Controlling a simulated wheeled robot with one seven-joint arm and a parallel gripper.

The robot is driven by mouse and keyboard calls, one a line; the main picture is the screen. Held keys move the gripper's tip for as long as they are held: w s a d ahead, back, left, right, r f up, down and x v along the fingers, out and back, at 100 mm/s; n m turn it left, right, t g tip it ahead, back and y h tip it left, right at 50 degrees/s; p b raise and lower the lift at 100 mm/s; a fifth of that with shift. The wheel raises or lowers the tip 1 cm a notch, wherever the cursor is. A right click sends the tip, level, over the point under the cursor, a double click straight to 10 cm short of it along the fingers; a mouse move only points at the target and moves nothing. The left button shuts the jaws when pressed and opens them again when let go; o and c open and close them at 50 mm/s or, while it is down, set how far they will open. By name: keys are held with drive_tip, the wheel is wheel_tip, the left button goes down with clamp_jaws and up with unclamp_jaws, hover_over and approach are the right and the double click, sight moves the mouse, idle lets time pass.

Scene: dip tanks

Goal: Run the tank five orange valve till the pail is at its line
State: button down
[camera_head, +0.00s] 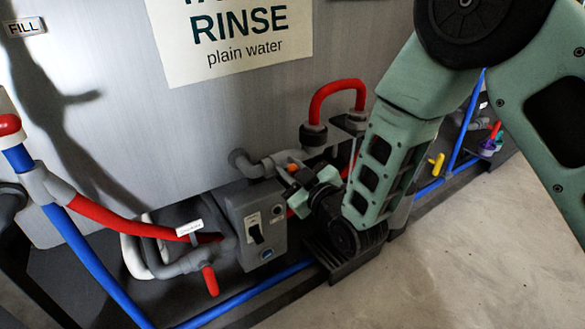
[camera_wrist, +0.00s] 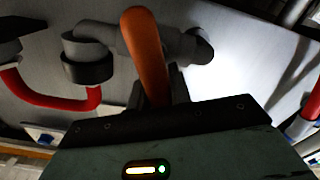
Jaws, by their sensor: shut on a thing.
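The orange valve handle (camera_wrist: 147,55) stands large in the middle of the wrist view, in front of a grey pipe. In the head view only a small orange bit of it (camera_head: 292,168) shows at my gripper (camera_head: 300,181). My gripper is shut on the handle, and its fingers are mostly hidden behind its own body in the wrist view. I make out no pail or fill line in either view; my arm covers part of the floor by the tank. I cannot tell whether water flows.
The tank wall bears a RINSE plain water sign (camera_head: 235,38). A grey switch box (camera_head: 253,225) sits just left of my gripper. Red pipes (camera_head: 337,91), a red-tipped lever (camera_head: 210,281) and blue floor pipes (camera_head: 245,296) crowd the tank's foot. Bare floor (camera_head: 450,265) lies right.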

drive_tip(key=shift+s+a+f+n, duration=0.1)
drive_tip(key=shift+s+n, duration=0.05)
drive_tip(key=shift+n, duration=0.85)
drive_tip(key=c, duration=1.3)
unclamp_jaws()
